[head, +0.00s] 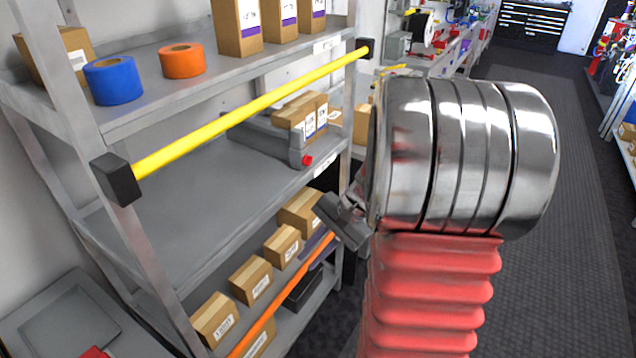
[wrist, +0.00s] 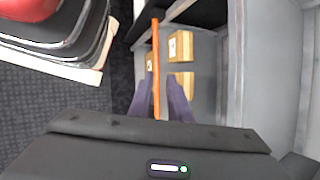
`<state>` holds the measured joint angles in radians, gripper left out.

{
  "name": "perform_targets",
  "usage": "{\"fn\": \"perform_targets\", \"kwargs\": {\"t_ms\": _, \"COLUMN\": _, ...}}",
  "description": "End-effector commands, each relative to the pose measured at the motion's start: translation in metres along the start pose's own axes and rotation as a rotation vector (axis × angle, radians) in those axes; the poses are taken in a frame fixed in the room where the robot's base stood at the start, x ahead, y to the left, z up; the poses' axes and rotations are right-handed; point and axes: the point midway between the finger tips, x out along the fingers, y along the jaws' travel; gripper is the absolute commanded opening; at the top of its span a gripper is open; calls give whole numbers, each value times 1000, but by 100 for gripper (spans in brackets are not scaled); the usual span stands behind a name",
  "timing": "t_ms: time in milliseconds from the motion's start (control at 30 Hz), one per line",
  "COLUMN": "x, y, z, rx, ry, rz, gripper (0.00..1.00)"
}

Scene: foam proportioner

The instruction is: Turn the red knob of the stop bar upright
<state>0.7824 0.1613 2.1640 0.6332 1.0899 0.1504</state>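A small red knob (head: 306,160) sits at the near end of a grey body (head: 262,138) on the middle shelf, left of my arm. It is too small in the head view to tell which way it is turned. A yellow bar (head: 240,112) with black end blocks runs across the shelf front. I cannot tell which part is the stop bar. My gripper (wrist: 160,78) has two dark fingers apart with nothing held. An orange bar (wrist: 155,60) shows between them, at unclear depth. In the head view, my gripper is mostly hidden behind my arm. The knob is not in the wrist view.
Cardboard boxes (head: 250,278) and the orange bar (head: 262,322) are on the lower shelf. Blue tape (head: 113,80) and orange tape (head: 182,61) lie on the upper shelf. Shelf posts (head: 150,240) stand at the front. Open floor (head: 560,200) lies to the right.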

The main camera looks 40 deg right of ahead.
Motion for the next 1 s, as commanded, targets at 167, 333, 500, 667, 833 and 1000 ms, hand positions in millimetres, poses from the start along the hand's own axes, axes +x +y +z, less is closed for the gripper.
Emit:
{"fn": "perform_targets", "kwargs": {"t_ms": 167, "x": -5, "y": -11, "z": 43, "rx": -194, "ry": 58, "rz": 75, "gripper": 17}}
{"fn": "perform_targets", "kwargs": {"t_ms": 333, "x": -9, "y": -16, "z": 81, "rx": -380, "ry": 114, "rz": 140, "gripper": 17}}
{"fn": "perform_targets", "kwargs": {"t_ms": 500, "x": -15, "y": -17, "z": 115, "rx": -564, "ry": 175, "rz": 192, "gripper": 17}}
{"fn": "perform_targets", "kwargs": {"t_ms": 667, "x": -21, "y": -16, "z": 145, "rx": -738, "ry": 236, "rz": 231, "gripper": 17}}
{"fn": "perform_targets", "kwargs": {"t_ms": 833, "x": -28, "y": -12, "z": 174, "rx": -921, "ry": 302, "rz": 262, "gripper": 17}}
{"fn": "perform_targets", "kwargs": {"t_ms": 1000, "x": -36, "y": -8, "z": 199, "rx": -1102, "ry": 372, "rz": 281, "gripper": 17}}
